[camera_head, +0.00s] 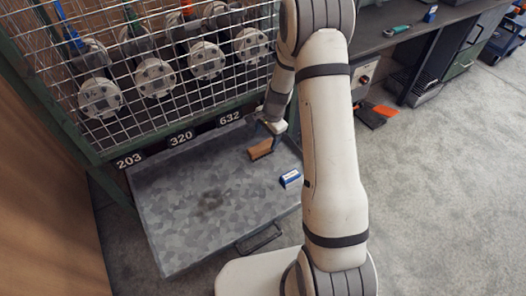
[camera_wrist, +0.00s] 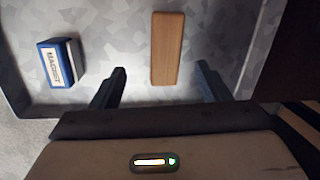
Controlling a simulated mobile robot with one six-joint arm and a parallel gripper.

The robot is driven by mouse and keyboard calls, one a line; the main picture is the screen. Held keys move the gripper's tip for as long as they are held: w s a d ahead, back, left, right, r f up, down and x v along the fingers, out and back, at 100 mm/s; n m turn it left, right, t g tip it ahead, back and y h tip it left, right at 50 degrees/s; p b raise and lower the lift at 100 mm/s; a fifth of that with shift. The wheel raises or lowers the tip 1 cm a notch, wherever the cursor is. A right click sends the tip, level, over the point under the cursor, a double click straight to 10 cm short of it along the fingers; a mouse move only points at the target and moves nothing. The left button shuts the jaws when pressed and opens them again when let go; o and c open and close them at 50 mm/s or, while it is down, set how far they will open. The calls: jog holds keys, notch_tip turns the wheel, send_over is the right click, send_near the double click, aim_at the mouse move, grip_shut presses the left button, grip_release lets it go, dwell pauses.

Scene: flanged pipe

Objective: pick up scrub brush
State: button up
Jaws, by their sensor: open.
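The scrub brush shows as a brown wooden block (camera_head: 260,149) in the grey metal tray (camera_head: 175,235), near its back right corner. In the wrist view, the plain wooden back of the brush (camera_wrist: 167,48) faces me and its bristles are hidden. My gripper (camera_wrist: 160,69) is open and empty, with one dark finger on each side of the brush's near end in the picture. In the head view, my gripper (camera_head: 273,136) is just above and beside the brush. I cannot tell the remaining height gap.
A small blue and white box (camera_head: 290,178) lies in the tray near the brush; its label shows in the wrist view (camera_wrist: 60,62). A wire mesh rack (camera_head: 150,55) with flanged pipes stands behind the tray. The tray's left and middle are clear.

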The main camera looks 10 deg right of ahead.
aim_at(262, 147)
jog(key=f, duration=0.2)
jog(key=f+b, duration=0.1)
jog(key=f, duration=0.1)
jog(key=shift+w+a, duration=0.15)
jog(key=shift+w, duration=0.2)
jog(key=f+b, duration=0.1)
jog(key=f, duration=0.2)
jog(key=a+f+b, duration=0.1)
jog(key=shift+w+f+b, duration=0.3)
jog(key=shift+w+b, duration=0.05)
jog(key=shift+w, duration=0.05)
jog(key=shift+r, duration=0.1)
jog(key=shift+c, duration=0.5)
jog(key=c, duration=1.1)
jog(key=shift+r, duration=0.1)
notch_tip(262, 147, up, 7)
jog(key=p, duration=0.3)
jog(key=s+d, duration=0.2)
jog(key=s, duration=0.3)
jog(key=s+d, duration=0.1)
jog(key=s, duration=0.4)
jog(key=s+d, duration=0.2)
jog(key=s, duration=0.3)
jog(key=shift+s+d+f, duration=0.2)
jog(key=shift+s+d, duration=0.15)
jog(key=shift+s+d+r+b, duration=0.15)
jog(key=shift+s+b, duration=0.15)
jog(key=shift+s, duration=0.35)
